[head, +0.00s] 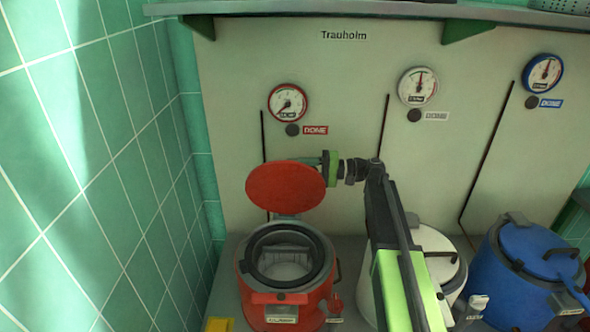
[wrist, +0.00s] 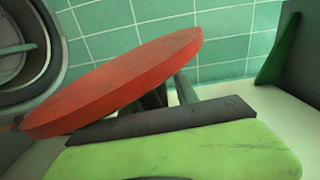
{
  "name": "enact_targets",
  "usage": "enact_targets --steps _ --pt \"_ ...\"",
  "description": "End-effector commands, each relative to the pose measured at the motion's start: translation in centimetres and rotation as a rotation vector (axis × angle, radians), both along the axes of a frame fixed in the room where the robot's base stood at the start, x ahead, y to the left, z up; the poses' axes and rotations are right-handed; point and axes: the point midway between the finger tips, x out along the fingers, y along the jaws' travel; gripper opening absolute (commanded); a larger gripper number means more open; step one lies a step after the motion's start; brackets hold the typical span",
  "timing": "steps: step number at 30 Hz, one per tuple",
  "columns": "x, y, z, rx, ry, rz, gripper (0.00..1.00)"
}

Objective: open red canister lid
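The red canister (head: 264,300) stands at the lower left in the head view. Its round red lid (head: 283,187) is raised on the hinge at the back, and the dark-rimmed mouth (head: 322,262) is uncovered. In the wrist view the lid (wrist: 125,80) is a tilted red disc, with the open canister mouth (wrist: 38,90) at the upper left. My gripper (head: 328,168) is at the lid's right edge. Its green and dark finger (wrist: 180,150) fills the bottom of the wrist view, close to the lid. Whether they touch, and how far the fingers are apart, I cannot tell.
A white canister (head: 437,248) stands to the right, partly behind my arm. A blue canister (head: 525,262) is farther right. A pale panel (head: 340,90) with gauges rises behind, under a shelf (head: 330,8). A green tiled wall (head: 90,170) closes the left side.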

Motion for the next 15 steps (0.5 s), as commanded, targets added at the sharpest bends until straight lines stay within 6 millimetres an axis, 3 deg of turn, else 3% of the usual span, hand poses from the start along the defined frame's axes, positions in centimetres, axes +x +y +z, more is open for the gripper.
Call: enact_targets --steps 5,15 --pt "0.2 -3.4 0.0 -0.001 0.000 -0.003 0.36" --pt "0.6 -12.9 0.0 -0.001 0.000 -0.003 0.36"
